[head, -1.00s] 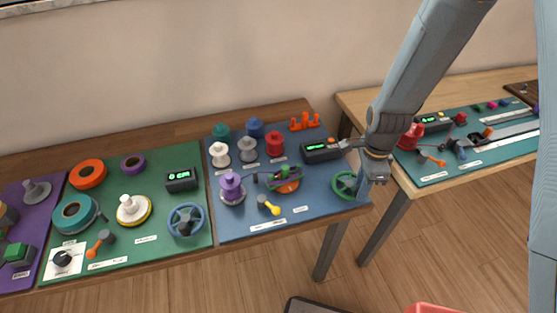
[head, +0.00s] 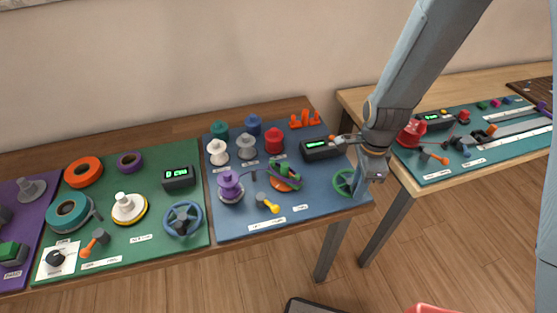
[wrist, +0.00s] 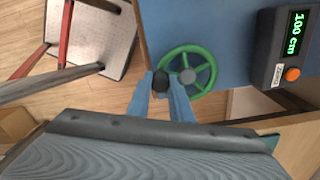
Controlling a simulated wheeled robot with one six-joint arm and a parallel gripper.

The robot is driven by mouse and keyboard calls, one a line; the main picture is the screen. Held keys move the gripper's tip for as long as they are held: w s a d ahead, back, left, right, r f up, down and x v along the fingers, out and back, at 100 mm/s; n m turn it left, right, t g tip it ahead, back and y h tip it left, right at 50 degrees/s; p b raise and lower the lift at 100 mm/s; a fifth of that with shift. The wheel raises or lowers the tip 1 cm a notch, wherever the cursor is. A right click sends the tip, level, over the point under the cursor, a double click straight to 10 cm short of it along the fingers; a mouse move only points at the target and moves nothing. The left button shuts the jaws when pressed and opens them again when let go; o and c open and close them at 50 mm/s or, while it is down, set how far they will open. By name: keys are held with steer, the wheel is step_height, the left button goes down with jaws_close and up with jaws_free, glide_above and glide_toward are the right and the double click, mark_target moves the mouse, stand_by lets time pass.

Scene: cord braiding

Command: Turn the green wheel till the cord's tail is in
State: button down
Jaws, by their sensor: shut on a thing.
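The green wheel (head: 343,183) is at the right front corner of the blue board, partly hidden by my arm. In the wrist view the spoked green wheel (wrist: 207,57) shows nearly whole, with a grey hub. My gripper (wrist: 161,84) is shut on the wheel's dark knob (wrist: 161,76) at the rim, one blue finger on each side. A counter box (wrist: 283,50) beside the wheel reads "100 cm" in green. A purple spool (head: 229,187) and an orange-based braiding device with green parts (head: 284,180) stand on the board. I cannot make out the cord's tail.
White, grey and red spools (head: 274,140) and an orange peg rack (head: 304,118) stand behind. A yellow-knobbed lever (head: 270,205) is in front. Green and purple boards lie left; another table (head: 405,187) is close on the right.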

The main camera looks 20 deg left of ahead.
mark_target(336, 185)
steer(key=a, duration=0.1)
steer(key=a+b, duration=0.1)
steer(key=a, duration=0.2)
steer(key=shift+w+a+f+b, duration=0.15)
steer(key=shift+w+a+b, duration=0.15)
steer(key=shift+b, duration=0.05)
steer(key=shift+w+a, duration=0.3)
steer(key=shift+s, duration=0.15)
steer(key=shift+d+r+p, duration=0.1)
steer(key=shift+r+p, duration=0.1)
steer(key=shift+p, duration=0.35)
steer(key=shift+w+a+f+b, duration=0.15)
steer(key=shift+w+a+b, duration=0.15)
steer(key=shift+w+b, duration=0.05)
steer(key=shift+w+a, duration=0.15)
steer(key=shift+w, duration=0.1)
